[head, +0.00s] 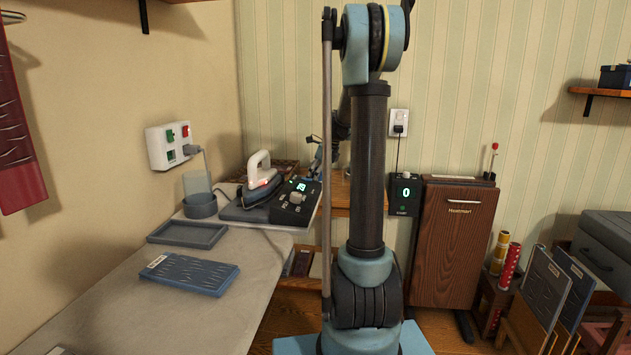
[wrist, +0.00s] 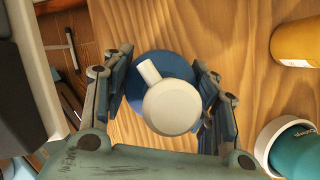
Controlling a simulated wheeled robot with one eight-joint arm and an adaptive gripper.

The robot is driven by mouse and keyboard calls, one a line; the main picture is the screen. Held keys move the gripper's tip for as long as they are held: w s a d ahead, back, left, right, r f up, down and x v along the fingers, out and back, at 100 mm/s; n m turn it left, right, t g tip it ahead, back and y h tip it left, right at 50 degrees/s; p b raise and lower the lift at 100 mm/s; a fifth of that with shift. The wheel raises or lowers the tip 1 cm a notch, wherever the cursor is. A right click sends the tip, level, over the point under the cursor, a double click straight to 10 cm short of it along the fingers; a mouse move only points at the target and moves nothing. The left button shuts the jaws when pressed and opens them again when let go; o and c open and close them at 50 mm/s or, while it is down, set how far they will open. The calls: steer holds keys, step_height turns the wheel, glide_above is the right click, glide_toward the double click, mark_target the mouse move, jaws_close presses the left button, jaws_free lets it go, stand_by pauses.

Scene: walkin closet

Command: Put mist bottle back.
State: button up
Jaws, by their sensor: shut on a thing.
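The mist bottle (wrist: 172,105) shows from above in the wrist view, with a round white top, a short white nozzle pointing up-left and a blue body below. My gripper (wrist: 164,72) is shut on it, one finger on each side of the blue body. The bottle is over a wooden surface (wrist: 240,45); I cannot tell whether it touches it. In the head view my gripper (head: 320,155) is small and partly behind my arm, and the bottle cannot be made out there. A round grey holder (head: 201,206) stands on the counter, with a pale translucent piece rising behind it.
An iron (head: 262,178) and a dark control box (head: 294,203) are beside the holder. An empty grey tray (head: 187,233) and a blue folded item (head: 190,274) lie on the counter (head: 130,310). A yellow container (wrist: 298,43) and a teal-and-white one (wrist: 290,148) are right of my gripper.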

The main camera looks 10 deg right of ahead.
steer(key=shift+f, duration=0.1)
steer(key=o, duration=1.4)
steer(key=v, duration=1.2)
steer(key=shift+a, duration=0.1)
